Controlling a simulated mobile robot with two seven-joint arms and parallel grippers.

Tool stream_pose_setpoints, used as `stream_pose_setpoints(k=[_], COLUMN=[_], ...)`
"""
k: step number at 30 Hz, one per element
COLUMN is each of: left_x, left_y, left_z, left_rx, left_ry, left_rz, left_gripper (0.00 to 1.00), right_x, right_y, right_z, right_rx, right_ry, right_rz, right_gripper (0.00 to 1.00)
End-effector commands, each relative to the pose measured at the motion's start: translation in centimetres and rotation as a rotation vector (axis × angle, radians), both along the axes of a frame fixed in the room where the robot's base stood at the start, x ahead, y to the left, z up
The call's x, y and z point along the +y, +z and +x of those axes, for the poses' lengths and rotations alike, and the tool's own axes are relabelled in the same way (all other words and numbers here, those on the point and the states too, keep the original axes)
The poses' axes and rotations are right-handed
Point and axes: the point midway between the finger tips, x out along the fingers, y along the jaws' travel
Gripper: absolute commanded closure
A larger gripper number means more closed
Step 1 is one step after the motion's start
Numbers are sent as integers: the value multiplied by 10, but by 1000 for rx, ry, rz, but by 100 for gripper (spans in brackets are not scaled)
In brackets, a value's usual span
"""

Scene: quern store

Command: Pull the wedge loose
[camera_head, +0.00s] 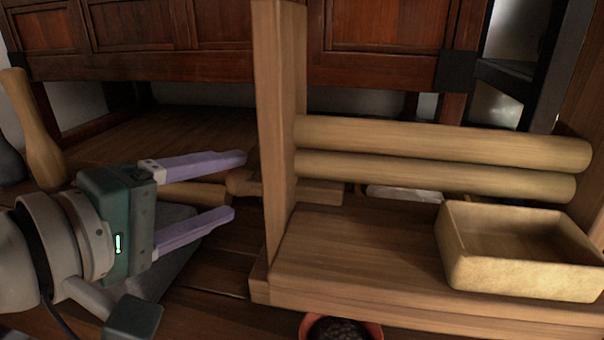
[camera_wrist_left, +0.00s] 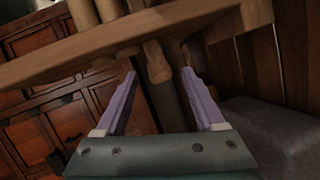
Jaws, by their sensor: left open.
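A pale wooden peg-like piece, which looks like the wedge (camera_head: 242,183), sticks out to the left of the upright post (camera_head: 279,120) of a wooden roller frame. My left gripper (camera_head: 238,185) has two lilac fingers spread apart, one above and one below the wedge's level in the head view. The gripper (camera_wrist_left: 158,72) is open and empty; I cannot tell any contact. My right gripper is not in view.
Two wooden rollers (camera_head: 440,145) run right from the post above the base board (camera_head: 350,245). A pale open box (camera_head: 520,285) stands on the board. A grey block (camera_wrist_left: 270,125) lies right in the wrist view.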

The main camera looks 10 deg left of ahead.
Motion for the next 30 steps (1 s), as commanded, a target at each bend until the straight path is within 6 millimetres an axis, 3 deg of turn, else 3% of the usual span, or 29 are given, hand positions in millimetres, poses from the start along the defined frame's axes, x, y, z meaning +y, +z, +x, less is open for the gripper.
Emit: stream_pose_setpoints(k=[1,10,23,30], left_x=[-3,-20,-25,-25], left_y=[-7,-17,-17,-17], left_z=[10,51,61,61], left_rx=[-6,-2,1,1], left_ry=[1,0,0,0], left_rz=[0,2,4,4], left_gripper=[29,29,29,53], right_x=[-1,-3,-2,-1], right_y=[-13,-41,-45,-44], right_z=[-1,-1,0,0], right_rx=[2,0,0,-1], right_ry=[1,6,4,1], right_rz=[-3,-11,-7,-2], right_gripper=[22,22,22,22])
